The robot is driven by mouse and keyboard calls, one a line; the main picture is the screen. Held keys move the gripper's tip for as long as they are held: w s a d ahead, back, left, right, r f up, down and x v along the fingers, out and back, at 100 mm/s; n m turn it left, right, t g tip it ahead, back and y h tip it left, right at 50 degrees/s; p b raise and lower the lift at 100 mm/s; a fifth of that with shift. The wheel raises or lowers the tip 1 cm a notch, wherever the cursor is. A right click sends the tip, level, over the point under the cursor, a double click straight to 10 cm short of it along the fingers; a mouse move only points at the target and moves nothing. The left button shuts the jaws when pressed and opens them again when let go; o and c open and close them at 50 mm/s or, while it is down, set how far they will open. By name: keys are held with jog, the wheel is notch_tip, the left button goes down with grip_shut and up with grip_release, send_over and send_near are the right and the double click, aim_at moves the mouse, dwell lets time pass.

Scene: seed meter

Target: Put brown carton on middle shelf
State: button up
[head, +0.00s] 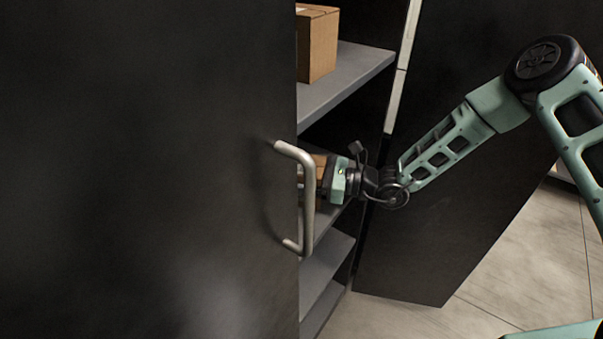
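A brown carton (319,160) shows in small patches around the front of my gripper (313,182), inside the cabinet. It is at the shelf (328,219) below the top visible one. The cabinet door and its handle hide most of the carton, and I cannot tell whether it rests on the shelf. My gripper reaches in from the right, level with the handle. Its fingertips are mostly hidden, so I cannot see whether they are open or closed on the carton.
A dark door (150,170) with a metal handle (308,200) stands close on the left. Another brown carton (318,45) sits on the upper shelf (350,75). Lower shelves (326,268) look bare where visible. A dark panel (430,220) stands on the right, beside open tiled floor (520,240).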

jog(key=o, duration=1.4)
jog(key=shift+c, duration=0.2)
jog(key=shift+d, duration=0.15)
jog(key=b+v, duration=0.1)
jog(key=v, duration=1)
jog(key=shift+s+d, duration=0.25)
jog(key=shift+d, duration=0.1)
